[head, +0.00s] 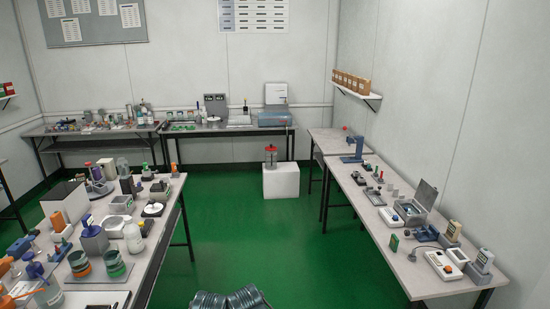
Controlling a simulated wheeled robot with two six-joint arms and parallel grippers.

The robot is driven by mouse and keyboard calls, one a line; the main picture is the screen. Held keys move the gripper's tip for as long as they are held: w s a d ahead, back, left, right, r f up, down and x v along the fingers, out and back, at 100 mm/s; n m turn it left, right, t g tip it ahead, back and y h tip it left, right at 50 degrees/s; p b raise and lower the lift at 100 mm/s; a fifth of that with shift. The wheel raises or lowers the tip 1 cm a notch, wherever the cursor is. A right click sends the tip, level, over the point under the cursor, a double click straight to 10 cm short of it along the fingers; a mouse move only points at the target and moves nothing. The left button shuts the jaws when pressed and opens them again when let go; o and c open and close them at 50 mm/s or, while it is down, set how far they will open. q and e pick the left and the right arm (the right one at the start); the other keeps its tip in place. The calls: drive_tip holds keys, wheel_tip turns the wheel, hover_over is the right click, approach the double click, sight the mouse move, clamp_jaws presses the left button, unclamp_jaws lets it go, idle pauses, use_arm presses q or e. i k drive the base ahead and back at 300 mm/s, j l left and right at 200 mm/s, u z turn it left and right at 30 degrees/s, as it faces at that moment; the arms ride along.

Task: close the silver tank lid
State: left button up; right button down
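A silver box-shaped tank (409,211) stands on the right-hand table. Its flat grey lid (426,194) is raised, tilted up at the tank's right side, so the tank is open. Something small and bluish shows inside, too small to make out. Neither of my grippers can be made out in the head view.
The right table (425,283) also holds small testers, a white handheld device (446,264) and a blue stand (353,150). A crowded table (169,215) is at left. A white block (281,181) stands on the floor at the back. The green floor (290,240) between the tables is clear.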

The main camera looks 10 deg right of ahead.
sight(425, 195)
drive_tip(key=i+z, duration=0.45)
drive_tip(key=i, duration=0.25)
drive_tip(key=i+j+z, duration=0.1)
drive_tip(key=i+z, duration=0.35)
drive_tip(key=i, duration=0.2)
drive_tip(key=i+l, duration=0.2)
drive_tip(key=i, duration=0.2)
drive_tip(key=i+l+u, duration=0.1)
drive_tip(key=i, duration=0.3)
drive_tip(key=i+l, duration=0.3)
drive_tip(key=i+u, duration=0.05)
